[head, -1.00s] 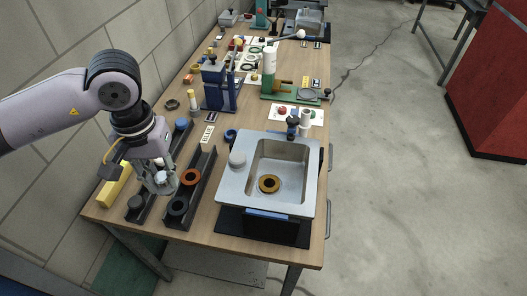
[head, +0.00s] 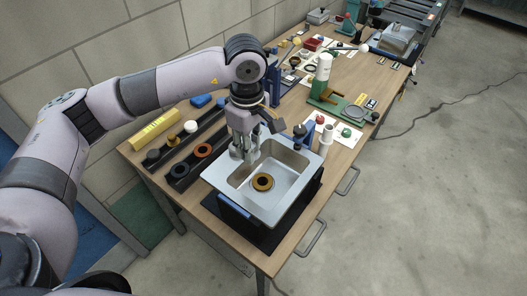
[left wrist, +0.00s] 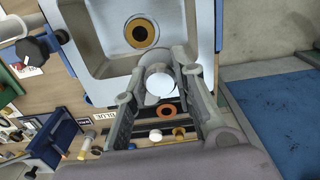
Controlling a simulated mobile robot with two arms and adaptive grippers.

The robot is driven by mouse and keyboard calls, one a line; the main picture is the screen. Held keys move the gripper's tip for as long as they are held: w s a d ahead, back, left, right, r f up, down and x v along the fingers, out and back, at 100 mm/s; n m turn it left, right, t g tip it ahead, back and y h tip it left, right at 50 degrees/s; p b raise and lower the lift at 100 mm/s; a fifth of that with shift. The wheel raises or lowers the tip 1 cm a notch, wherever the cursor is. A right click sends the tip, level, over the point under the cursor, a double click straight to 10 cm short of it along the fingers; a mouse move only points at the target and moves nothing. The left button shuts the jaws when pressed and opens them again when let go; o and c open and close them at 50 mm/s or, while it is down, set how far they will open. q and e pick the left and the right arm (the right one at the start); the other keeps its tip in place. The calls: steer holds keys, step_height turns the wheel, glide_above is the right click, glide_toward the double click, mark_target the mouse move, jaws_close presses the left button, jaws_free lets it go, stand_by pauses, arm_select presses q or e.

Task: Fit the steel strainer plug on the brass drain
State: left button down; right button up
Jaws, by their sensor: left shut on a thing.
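The steel sink (head: 221,181) stands on the table, with the brass drain (head: 256,186) as a ring around a dark hole in the basin floor. My left gripper (head: 243,156) is above the sink's left rim, beside the basin and up-left of the drain. In the left wrist view its fingers (left wrist: 157,83) are shut on the steel strainer plug (left wrist: 161,87), seen as a bright pale disc. The plug is apart from the drain (left wrist: 129,34). A grey rounded shape shows directly behind the disc. In the head view the fingers largely hide the plug. My right gripper is not in view.
Two dark racks left of the sink hold an orange ring (head: 203,150), a black ring (head: 180,171), a black plug (head: 152,155) and a white piece (head: 190,127). A yellow block (head: 155,130) lies behind. A blue-and-black fixture (head: 300,134) stands by the sink's back edge.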

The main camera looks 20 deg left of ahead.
arm_select(q)
steer(key=n, duration=0.2)
steer(key=w+f+n+p, duration=0.1)
steer(key=n, duration=0.2)
steer(key=w+d+n, duration=0.1)
steer(key=n, duration=0.1)
steer(key=shift+f+n, duration=0.2)
steer(key=shift+n, duration=0.2)
step_height(320, 180, down, 11)
steer(key=w+n, duration=0.1)
steer(key=n, duration=1.7)
steer(key=shift+w+d+n, duration=0.3)
steer(key=shift+w+d, duration=0.05)
steer(key=shift+w, duration=0.05)
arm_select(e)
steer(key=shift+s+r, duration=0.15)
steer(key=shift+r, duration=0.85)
arm_select(q)
steer(key=shift+f, duration=0.2)
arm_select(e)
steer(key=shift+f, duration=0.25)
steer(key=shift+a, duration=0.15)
arm_select(q)
steer(key=shift+f, duration=0.1)
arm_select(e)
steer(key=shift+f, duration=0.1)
